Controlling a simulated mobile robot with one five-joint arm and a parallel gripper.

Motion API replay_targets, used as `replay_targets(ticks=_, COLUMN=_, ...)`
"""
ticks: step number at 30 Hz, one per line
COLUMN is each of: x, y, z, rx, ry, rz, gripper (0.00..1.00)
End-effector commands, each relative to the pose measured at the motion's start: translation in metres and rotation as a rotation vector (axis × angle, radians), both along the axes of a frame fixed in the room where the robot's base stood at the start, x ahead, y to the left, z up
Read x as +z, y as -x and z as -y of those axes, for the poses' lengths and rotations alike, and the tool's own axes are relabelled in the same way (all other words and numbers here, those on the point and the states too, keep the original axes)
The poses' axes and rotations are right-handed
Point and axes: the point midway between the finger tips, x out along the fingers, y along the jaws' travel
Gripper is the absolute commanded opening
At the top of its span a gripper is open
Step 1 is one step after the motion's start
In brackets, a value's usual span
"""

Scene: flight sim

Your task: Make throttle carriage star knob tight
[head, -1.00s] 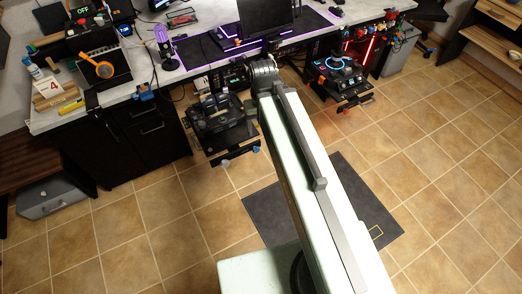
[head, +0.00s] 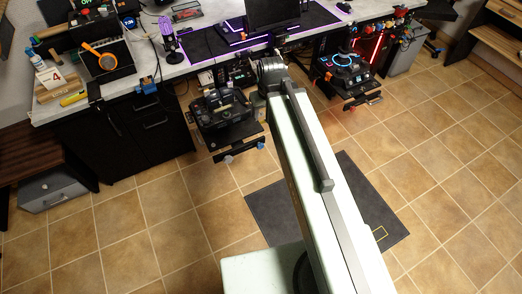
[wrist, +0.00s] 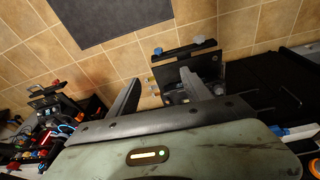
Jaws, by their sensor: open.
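The left carriage (head: 224,118), a dark unit with black controls, hangs below the desk's front edge in the head view; I take it for the throttle carriage. A pale knob (head: 228,159) and a blue knob (head: 262,143) sit along its lower edge. I cannot tell which is the star knob. My gripper (wrist: 160,77) is open, its two fingers wide apart with nothing between them. My arm's end hides the gripper in the head view.
A second carriage (head: 346,72) with a blue ring stands to the right under the desk (head: 190,70). Black drawers (head: 120,135) are at the left. A dark mat (head: 365,200) lies on the tiled floor, which is open in front and right.

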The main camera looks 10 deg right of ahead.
Motion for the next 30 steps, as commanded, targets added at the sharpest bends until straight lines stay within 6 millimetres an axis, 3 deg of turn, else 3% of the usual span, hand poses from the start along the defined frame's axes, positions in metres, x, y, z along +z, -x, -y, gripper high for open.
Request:
replay_targets(ticks=1, x=-0.034, y=-0.009, z=0.0, rx=0.016, ry=0.003, rz=0.025, gripper=0.57)
replay_targets(ticks=5, x=-0.08, y=-0.029, z=0.0, rx=0.052, ry=0.01, rz=0.088, gripper=0.57)
replay_targets(ticks=12, x=-0.188, y=-0.058, z=0.003, rx=0.088, ry=0.021, rz=0.175, gripper=0.57)
replay_targets(ticks=18, x=-0.262, y=-0.064, z=0.006, rx=0.083, ry=0.021, rz=0.182, gripper=0.57)
replay_targets(ticks=22, x=-0.282, y=-0.063, z=0.007, rx=0.08, ry=0.021, rz=0.183, gripper=0.57)
replay_targets(ticks=30, x=-0.283, y=-0.064, z=0.007, rx=0.079, ry=0.021, rz=0.182, gripper=0.57)
